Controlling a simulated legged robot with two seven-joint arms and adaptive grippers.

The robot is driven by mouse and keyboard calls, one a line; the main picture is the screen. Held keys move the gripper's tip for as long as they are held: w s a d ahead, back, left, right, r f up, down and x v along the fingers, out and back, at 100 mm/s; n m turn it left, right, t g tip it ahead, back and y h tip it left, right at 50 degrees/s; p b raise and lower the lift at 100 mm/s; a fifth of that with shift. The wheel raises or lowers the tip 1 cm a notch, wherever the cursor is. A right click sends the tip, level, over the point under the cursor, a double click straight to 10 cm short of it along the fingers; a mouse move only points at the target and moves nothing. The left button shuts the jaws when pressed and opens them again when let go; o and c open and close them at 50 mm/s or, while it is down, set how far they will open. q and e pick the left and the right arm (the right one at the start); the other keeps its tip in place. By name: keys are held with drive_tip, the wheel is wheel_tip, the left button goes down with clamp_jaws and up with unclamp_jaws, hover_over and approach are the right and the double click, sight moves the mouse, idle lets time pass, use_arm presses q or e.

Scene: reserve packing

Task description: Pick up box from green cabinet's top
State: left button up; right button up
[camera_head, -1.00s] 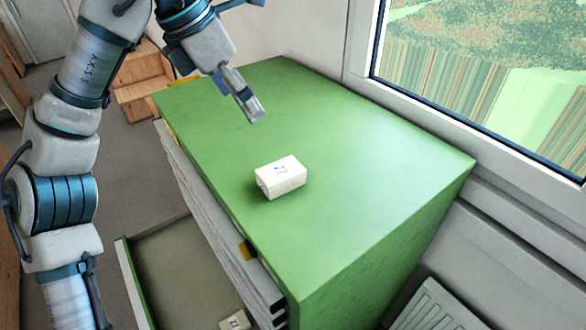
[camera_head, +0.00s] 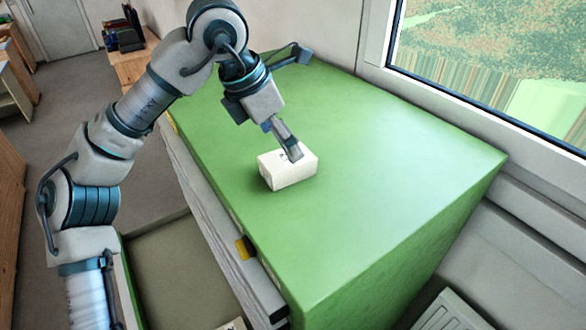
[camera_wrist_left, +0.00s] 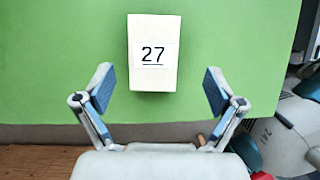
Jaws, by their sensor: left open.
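A white box (camera_head: 288,170) rests on the top of the green cabinet (camera_head: 400,170). In the left wrist view the box (camera_wrist_left: 154,72) shows the number 27 on its face. My left gripper (camera_head: 291,150) is above the box and overlaps its far edge in the head view. In the left wrist view the gripper (camera_wrist_left: 159,90) is open, with one finger on each side below the box and the box's near end between the two sides. No finger is seen gripping the box. My right gripper is not in view.
An open drawer (camera_head: 165,262) juts out from the cabinet's left side, with a white item (camera_head: 232,325) partly visible in it. A window (camera_head: 490,70) and wall stand along the cabinet's right side. The rest of the cabinet top is clear.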

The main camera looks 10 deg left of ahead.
sight(285, 157)
use_arm(q)
drive_tip(key=f, duration=0.1)
drive_tip(key=w+a+f, duration=0.1)
drive_tip(key=f, duration=0.2)
drive_tip(key=shift+w+a, duration=0.15)
drive_tip(key=shift+w, duration=0.05)
drive_tip(key=d+f, duration=0.2)
drive_tip(key=shift+w+d+f, duration=0.1)
drive_tip(key=shift+w+d, duration=0.2)
drive_tip(key=shift+d, duration=0.35)
drive_tip(key=shift+a, duration=0.7)
drive_tip(key=shift+a+f, duration=0.3)
drive_tip(key=shift+a, duration=0.1)
drive_tip(key=shift+d, duration=0.8)
drive_tip(key=shift+c, duration=0.5)
drive_tip(key=c, duration=1.2)
drive_tip(key=shift+a, duration=0.5)
